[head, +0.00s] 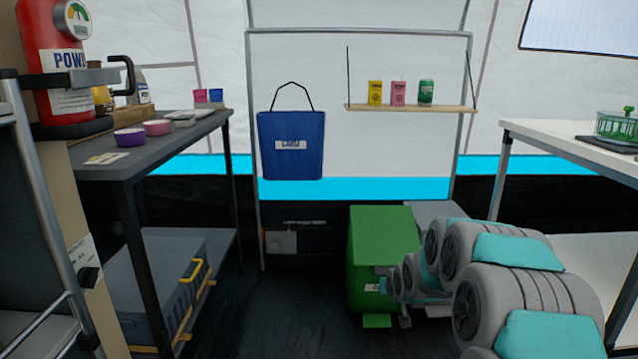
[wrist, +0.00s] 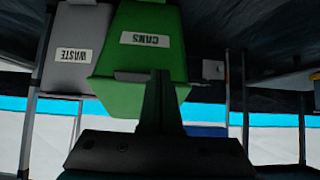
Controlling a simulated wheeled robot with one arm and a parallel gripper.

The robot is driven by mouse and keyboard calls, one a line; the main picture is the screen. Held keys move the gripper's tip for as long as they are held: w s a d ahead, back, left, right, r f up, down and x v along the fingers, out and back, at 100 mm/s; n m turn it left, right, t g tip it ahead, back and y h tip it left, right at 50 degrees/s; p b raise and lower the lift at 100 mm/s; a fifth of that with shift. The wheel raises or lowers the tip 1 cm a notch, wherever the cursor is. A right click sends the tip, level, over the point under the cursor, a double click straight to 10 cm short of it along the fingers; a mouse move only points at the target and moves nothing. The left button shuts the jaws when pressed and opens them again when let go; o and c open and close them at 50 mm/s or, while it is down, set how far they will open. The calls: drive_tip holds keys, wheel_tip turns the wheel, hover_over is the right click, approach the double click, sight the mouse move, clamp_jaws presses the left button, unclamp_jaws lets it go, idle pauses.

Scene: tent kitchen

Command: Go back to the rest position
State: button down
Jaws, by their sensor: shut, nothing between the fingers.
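My arm reaches forward from the lower right of the head view, and its far end lies in front of the green bin. My gripper (wrist: 158,85) shows in the wrist view, its dark fingers together with nothing between them. The wrist picture is upside down. The green bin (head: 383,245), labelled CANS, stands on the floor beyond the gripper. It also shows in the wrist view (wrist: 140,58), partly hidden by the fingers. I cannot tell the exact gap between fingers and bin.
A grey bin (wrist: 72,50) labelled WASTE stands beside the green one. A dark table (head: 190,131) is at left, a white table (head: 570,138) at right. The middle floor is clear.

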drive_tip(key=s+a+r+g, duration=0.15)
drive_tip(key=s+g, duration=0.25)
drive_tip(key=s, duration=1.4)
drive_tip(key=s+a+r+g, duration=0.1)
drive_tip(key=s+r+g, duration=0.25)
drive_tip(key=s, duration=1.45)
drive_tip(key=s+a+r+g, duration=0.15)
drive_tip(key=s+g, duration=0.25)
drive_tip(key=s, duration=1.4)
wheel_tip(320, 180, up, 14)
drive_tip(key=p, duration=1.3)
drive_tip(key=shift+s+d+r+p, duration=0.15)
drive_tip(key=shift+d+p, duration=0.1)
drive_tip(key=shift+p, duration=0.15)
